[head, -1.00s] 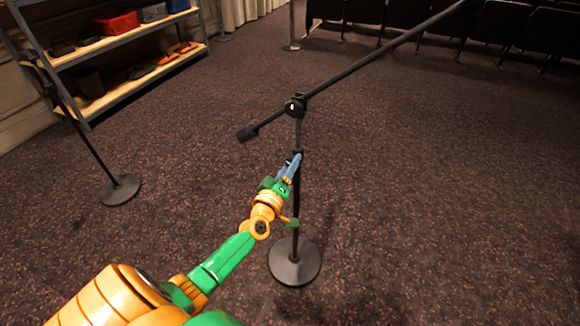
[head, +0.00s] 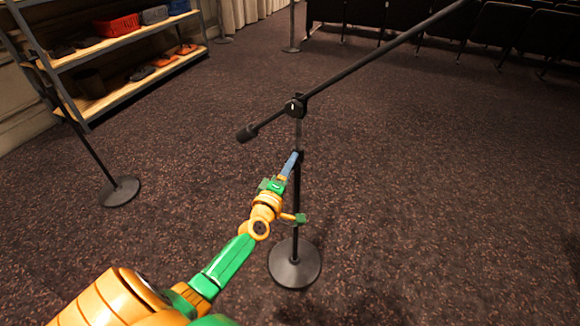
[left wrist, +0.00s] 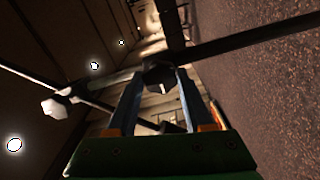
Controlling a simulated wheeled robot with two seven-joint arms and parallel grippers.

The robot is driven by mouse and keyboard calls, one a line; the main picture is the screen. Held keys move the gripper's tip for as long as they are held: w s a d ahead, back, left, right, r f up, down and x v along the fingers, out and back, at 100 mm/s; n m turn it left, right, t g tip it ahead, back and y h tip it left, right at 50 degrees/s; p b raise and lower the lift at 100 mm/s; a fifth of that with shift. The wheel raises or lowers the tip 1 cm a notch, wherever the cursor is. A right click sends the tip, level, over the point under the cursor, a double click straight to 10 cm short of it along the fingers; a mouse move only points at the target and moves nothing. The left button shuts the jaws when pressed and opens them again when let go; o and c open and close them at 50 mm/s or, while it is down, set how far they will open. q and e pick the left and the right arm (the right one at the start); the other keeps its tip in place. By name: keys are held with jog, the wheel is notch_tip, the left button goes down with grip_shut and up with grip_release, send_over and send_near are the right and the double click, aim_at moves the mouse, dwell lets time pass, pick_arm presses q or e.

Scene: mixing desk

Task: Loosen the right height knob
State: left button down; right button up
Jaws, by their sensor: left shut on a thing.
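The right stand is a black microphone stand with a round base (head: 294,263), an upright pole (head: 297,187) and a long tilted boom (head: 375,62). The boom crosses the pole top at a pivot (head: 296,107). My left gripper (head: 296,155) is at the pole's height collar, below the pivot. In the left wrist view its two fingers (left wrist: 160,78) are shut on a dark round part, the height knob (left wrist: 158,74). The fingers hide most of the knob in the head view. My right gripper is not in view.
The boom's counterweight end (head: 246,133) sticks out left above my left arm. Another stand's base (head: 120,190) is at the left, by a shelf (head: 125,88) with bins. Dark chairs (head: 490,30) line the back. The carpet at right is free.

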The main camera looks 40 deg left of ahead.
pick_arm(q)
jog(key=shift+c, duration=1.5)
grip_release()
jog(key=p+v, duration=0.1)
jog(key=v, duration=0.6)
